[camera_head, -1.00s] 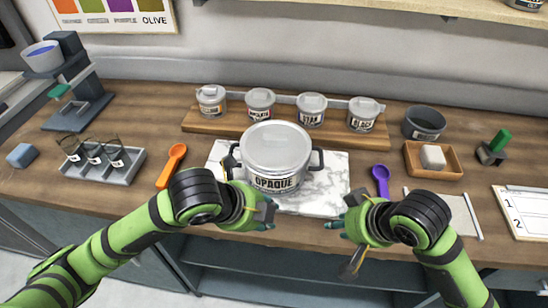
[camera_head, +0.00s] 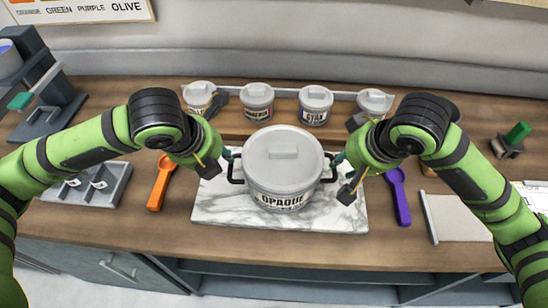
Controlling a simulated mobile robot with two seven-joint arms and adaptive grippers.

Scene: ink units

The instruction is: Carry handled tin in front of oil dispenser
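The handled tin (camera_head: 283,172) is a large pale grey pot with a lid, two dark side handles and an OPAQUE label. It stands upright on a white marble slab (camera_head: 225,212). My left gripper (camera_head: 228,158) is at the tin's left handle and my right gripper (camera_head: 340,162) is at its right handle. A dark stand with a green lever (camera_head: 48,100), probably the oil dispenser, is at the far left, partly cut off by the frame.
Several small labelled tins, one of them (camera_head: 257,101), stand on a wooden riser behind. An orange spoon (camera_head: 161,182) lies left of the slab and a purple spoon (camera_head: 398,196) right. A grey tray (camera_head: 98,188) is at left, partly behind my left arm.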

